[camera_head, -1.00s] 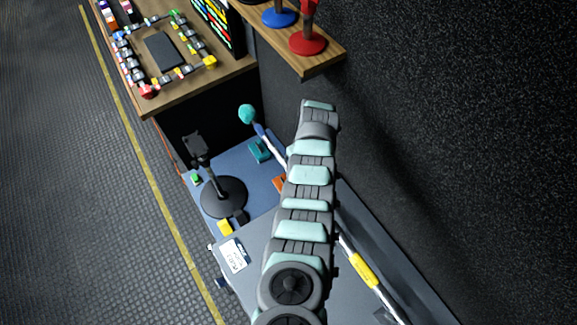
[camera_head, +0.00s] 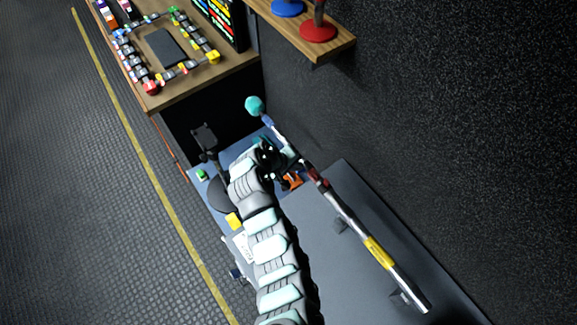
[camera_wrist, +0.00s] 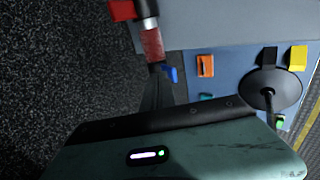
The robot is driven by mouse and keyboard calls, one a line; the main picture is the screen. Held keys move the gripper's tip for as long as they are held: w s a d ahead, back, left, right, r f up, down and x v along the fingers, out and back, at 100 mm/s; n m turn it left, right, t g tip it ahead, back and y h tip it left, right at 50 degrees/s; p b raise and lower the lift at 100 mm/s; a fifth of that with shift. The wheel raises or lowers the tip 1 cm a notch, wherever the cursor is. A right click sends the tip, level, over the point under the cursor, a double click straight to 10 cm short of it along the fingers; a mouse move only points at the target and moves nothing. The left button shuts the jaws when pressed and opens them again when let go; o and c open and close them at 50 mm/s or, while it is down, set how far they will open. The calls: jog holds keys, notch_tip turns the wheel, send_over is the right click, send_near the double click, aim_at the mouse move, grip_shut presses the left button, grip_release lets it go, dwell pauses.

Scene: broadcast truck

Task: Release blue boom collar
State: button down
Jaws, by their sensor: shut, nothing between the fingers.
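The boom pole (camera_head: 345,213) runs diagonally along the wall, with a teal foam tip (camera_head: 255,105), a blue section (camera_head: 267,120) near that tip, a dark red section (camera_head: 314,173) and a yellow band (camera_head: 379,253). In the wrist view, a red section (camera_wrist: 152,45) shows, with a small blue piece (camera_wrist: 171,74) beside the pole just below it. I cannot tell whether this piece and the blue section are one part. My gripper (camera_head: 288,160) is shut and empty, close beside the pole between the blue and dark red sections; contact is unclear. Its fingertips are hard to make out.
A black round-based stand (camera_wrist: 268,90) is on the blue mat, near an orange block (camera_wrist: 205,65) and a yellow block (camera_wrist: 298,58). A wooden shelf (camera_head: 335,48) juts from the wall above. A wooden desk (camera_head: 195,88) holds equipment at upper left.

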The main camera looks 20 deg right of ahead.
jog(key=shift+d+f, duration=0.3)
jog(key=shift+d, duration=0.6)
jog(key=shift+r, duration=0.15)
jog(key=shift+a+r, duration=0.2)
jog(key=shift+r, duration=0.05)
jog(key=a+p+v, duration=0.1)
jog(key=p+v, duration=0.2)
jog(key=v, duration=0.6)
jog(key=shift+f, duration=0.2)
